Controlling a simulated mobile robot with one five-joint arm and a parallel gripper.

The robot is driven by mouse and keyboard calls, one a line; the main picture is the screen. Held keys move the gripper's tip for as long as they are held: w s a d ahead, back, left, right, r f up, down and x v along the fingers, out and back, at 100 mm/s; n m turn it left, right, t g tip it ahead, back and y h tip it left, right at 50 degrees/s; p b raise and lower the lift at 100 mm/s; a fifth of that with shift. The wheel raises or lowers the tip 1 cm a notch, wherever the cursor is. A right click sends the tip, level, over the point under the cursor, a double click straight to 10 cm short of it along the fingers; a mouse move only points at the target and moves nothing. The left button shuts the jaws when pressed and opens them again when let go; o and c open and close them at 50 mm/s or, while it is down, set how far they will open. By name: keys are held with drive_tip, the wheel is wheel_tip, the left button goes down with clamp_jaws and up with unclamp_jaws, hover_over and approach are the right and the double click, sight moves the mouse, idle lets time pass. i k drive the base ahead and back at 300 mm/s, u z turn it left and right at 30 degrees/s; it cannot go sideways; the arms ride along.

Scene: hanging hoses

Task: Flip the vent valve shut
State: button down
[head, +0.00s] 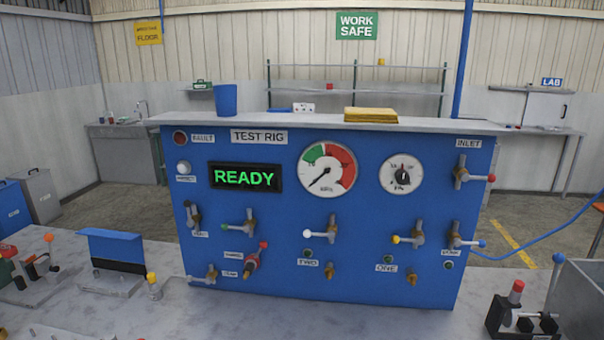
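The blue test rig panel (300,225) stands on the bench and carries several small lever valves. One valve (193,214) at the panel's left edge has a lever standing roughly upright, with a small label just below it. That label may read VENT, but it is too small to read surely. Another valve (455,238) at the right edge has a roughly level lever with a blue tip and a blurred label below. My gripper is not in the head view.
The panel display (245,178) reads READY. A blue hose (540,240) runs from the right-edge valve to the right. A red-handled valve (256,257) sits low on the panel. Clamps stand at both sides.

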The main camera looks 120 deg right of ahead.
sight(187, 203)
drive_tip(key=u, duration=0.05)
drive_tip(key=i, duration=0.85)
drive_tip(key=z, duration=4.8)
drive_tip(key=k, duration=0.9)
drive_tip(key=z, duration=0.2)
drive_tip(key=i, duration=0.9)
drive_tip(key=u, duration=0.1)
